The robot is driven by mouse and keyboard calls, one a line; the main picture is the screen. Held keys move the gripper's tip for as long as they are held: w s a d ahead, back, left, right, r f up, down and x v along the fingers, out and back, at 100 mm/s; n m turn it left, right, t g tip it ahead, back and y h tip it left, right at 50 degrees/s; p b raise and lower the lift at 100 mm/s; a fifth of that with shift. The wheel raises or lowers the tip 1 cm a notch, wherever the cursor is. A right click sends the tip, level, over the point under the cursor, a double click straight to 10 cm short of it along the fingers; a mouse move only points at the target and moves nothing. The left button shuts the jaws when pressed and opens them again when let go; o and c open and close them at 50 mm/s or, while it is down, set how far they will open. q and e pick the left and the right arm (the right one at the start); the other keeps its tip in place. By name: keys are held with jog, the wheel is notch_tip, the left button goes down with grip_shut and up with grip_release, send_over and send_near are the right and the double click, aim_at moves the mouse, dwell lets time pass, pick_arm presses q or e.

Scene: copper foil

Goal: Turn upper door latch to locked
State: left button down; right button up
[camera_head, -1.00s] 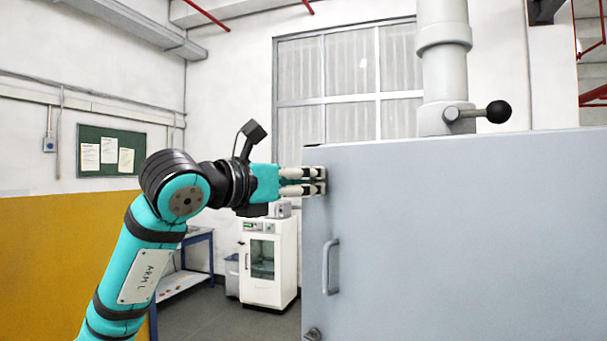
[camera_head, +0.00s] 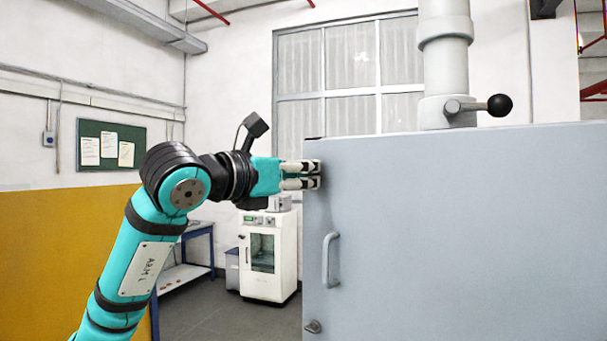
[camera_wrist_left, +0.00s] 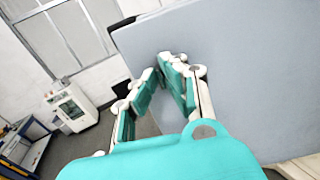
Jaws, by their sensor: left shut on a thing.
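The grey door (camera_head: 460,220) of a large cabinet fills the right of the head view, with a vertical bar handle (camera_head: 331,260) near its left edge. My left gripper (camera_head: 314,174) is at the door's upper left edge, its two pale fingers one above the other. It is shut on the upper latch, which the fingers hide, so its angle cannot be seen. In the left wrist view the fingers (camera_wrist_left: 161,72) converge in front of the grey door face (camera_wrist_left: 240,70). A small lower latch (camera_head: 313,326) shows at the door's lower left edge. My right gripper is out of view.
A grey pipe (camera_head: 444,60) with a black-knobbed lever (camera_head: 499,105) rises above the cabinet. A white cabinet appliance (camera_head: 267,255) and a blue-framed table (camera_head: 185,275) stand behind, at left. Open floor (camera_head: 230,320) lies left of the door.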

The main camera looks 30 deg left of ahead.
pick_arm(q)
jog(key=m, duration=0.5)
jog(key=shift+m, duration=0.3)
jog(key=m, duration=0.5)
jog(key=shift+d+p, duration=0.15)
jog(key=shift+p, duration=0.25)
jog(key=m, duration=0.6)
jog(key=shift+f+m+p, duration=0.15)
jog(key=shift+m+p, duration=0.2)
jog(key=shift+m, duration=0.05)
jog(key=c, duration=1.5)
grip_release()
